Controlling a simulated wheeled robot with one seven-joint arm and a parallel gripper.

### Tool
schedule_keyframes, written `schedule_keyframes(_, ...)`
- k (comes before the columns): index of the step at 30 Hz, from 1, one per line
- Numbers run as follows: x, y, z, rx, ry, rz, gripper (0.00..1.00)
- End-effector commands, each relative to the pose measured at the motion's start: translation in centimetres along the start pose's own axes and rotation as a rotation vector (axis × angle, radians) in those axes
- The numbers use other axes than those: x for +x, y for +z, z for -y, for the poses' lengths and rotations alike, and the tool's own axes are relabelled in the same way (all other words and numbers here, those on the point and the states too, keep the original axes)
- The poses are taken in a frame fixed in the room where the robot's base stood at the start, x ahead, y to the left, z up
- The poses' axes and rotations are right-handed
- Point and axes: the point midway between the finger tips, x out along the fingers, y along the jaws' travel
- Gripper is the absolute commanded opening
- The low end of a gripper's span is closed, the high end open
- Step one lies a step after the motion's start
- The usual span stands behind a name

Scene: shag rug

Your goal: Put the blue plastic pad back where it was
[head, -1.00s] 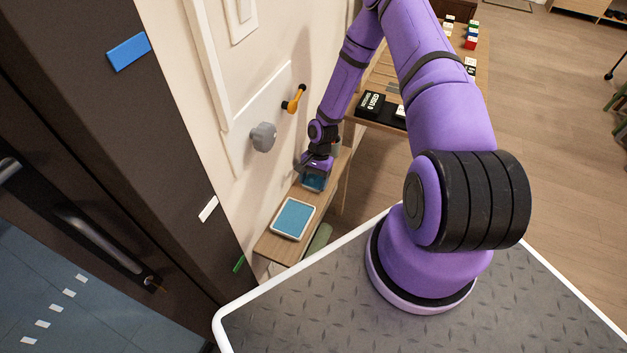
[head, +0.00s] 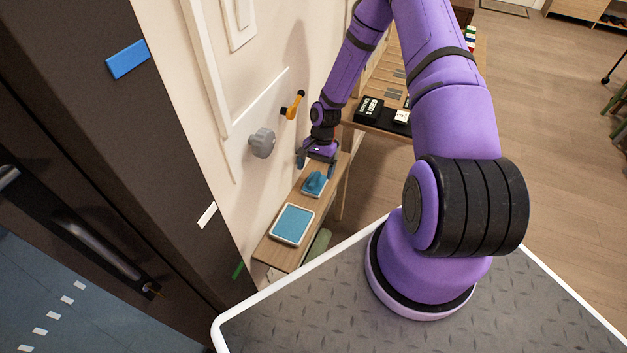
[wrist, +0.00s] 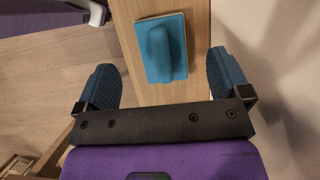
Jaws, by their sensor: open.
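A blue pad with a raised rounded grip (head: 315,182) lies at the far part of the narrow wooden shelf, on a pale-edged base. It also shows in the wrist view (wrist: 162,50), lying flat on the wood with its grip upward. My gripper (head: 317,163) is open and empty just above this pad and apart from it. In the wrist view the blue fingers of my gripper (wrist: 165,85) are spread wide, and the pad lies beyond them, between their lines.
A larger flat blue panel with a white rim (head: 292,224) lies nearer on the wooden shelf (head: 272,250). The wall with a grey knob (head: 262,142) and an orange handle (head: 293,104) runs close on the left. A table with black boxes (head: 370,109) stands behind.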

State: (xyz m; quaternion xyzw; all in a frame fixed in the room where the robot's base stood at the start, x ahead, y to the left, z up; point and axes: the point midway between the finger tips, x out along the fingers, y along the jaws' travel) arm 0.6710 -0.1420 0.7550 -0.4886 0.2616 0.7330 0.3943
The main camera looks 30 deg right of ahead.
Motion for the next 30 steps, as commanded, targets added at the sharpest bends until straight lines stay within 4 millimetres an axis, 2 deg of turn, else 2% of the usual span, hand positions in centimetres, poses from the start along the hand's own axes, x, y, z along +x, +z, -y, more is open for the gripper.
schedule_keyframes(3,-2.3,-0.1,0.0,0.002,-0.002,-0.003,0.95)
schedule_keyframes(10,-4.7,0.0,0.0,-0.001,0.000,-0.001,0.95)
schedule_keyframes(30,-5.2,0.0,0.0,0.000,0.001,0.000,0.95)
